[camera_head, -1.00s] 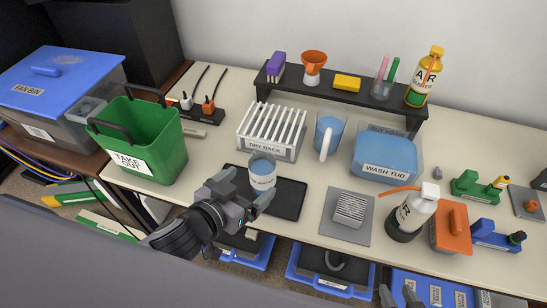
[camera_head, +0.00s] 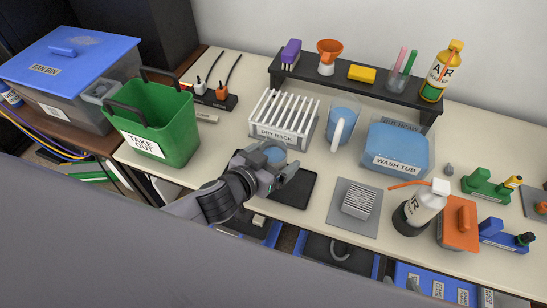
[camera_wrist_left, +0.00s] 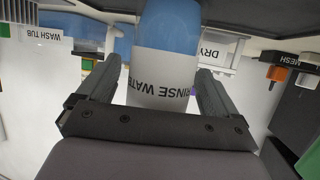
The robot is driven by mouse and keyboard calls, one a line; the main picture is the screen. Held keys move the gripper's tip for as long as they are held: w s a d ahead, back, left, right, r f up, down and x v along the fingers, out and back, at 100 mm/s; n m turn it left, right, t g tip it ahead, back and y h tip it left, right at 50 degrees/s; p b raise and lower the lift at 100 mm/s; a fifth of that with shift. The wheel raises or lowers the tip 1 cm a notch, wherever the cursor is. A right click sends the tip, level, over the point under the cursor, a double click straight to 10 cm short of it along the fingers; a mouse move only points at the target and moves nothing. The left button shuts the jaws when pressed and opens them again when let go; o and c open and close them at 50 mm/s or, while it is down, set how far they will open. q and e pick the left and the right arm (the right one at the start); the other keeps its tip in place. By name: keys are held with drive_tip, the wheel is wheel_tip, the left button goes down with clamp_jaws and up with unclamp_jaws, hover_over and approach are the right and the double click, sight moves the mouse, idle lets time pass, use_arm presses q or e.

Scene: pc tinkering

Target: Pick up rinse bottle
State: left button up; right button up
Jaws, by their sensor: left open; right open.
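The rinse bottle, blue with a white label reading "RINSE WATER", stands on a black tray (camera_head: 297,190). In the left wrist view the bottle (camera_wrist_left: 165,70) is upside down in the picture, between the two fingers of my left gripper (camera_wrist_left: 158,95). These fingers are open, one on each side, with a visible gap at least on the left. The label is partly cut off by the gripper body.
The dry rack (camera_head: 283,132) stands just behind the bottle, with a blue-filled pitcher (camera_head: 343,133) and the wash tub (camera_head: 398,152) to its right. A green take-out bin (camera_head: 170,128) is at left.

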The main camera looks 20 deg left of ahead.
use_arm(q)
drive_tip(key=c, duration=1)
drive_tip(key=shift+r, duration=0.1)
drive_tip(key=shift+c, duration=0.2)
